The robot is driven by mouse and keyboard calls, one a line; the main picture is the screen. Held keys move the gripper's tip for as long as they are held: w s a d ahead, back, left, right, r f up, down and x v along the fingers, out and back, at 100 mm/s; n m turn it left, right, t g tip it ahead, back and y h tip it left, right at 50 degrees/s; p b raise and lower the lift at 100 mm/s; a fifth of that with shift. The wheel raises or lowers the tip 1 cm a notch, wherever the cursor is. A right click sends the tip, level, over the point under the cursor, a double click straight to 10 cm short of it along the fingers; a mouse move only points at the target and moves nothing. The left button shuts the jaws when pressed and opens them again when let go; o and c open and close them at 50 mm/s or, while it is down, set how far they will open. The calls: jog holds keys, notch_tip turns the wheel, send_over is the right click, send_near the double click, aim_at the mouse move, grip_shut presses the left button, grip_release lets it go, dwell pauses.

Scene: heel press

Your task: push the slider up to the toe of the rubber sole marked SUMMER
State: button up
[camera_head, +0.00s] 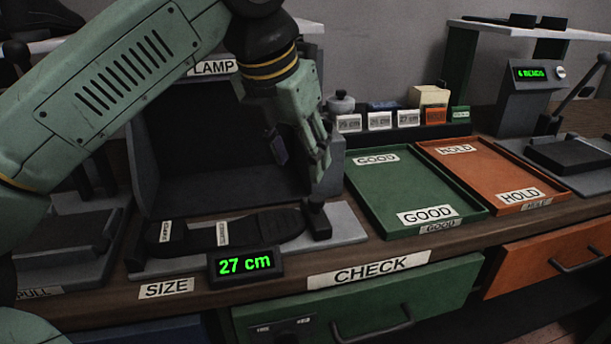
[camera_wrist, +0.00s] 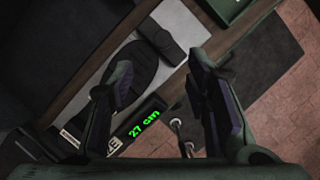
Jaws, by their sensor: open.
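A black rubber sole (camera_head: 262,226) lies flat on the grey size plate (camera_head: 345,222), with two white labels whose small print I cannot read. The dark slider (camera_head: 318,222) stands at the sole's right end; it also shows in the wrist view (camera_wrist: 160,40). They look very close, but I cannot tell whether they touch. My gripper (camera_head: 301,160) is open and empty, above and behind the slider. In the wrist view my open fingers (camera_wrist: 162,70) frame the sole's end and the plate. The display (camera_head: 245,263) reads 27 cm.
A dark upright panel (camera_head: 200,150) stands behind the sole. To the right lie a green GOOD tray (camera_head: 375,200) and an orange HOLD tray (camera_head: 480,165), both empty. Small labelled blocks (camera_head: 380,121) stand behind them. A press (camera_head: 570,140) is at far right.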

jog(key=shift+v, duration=1.2)
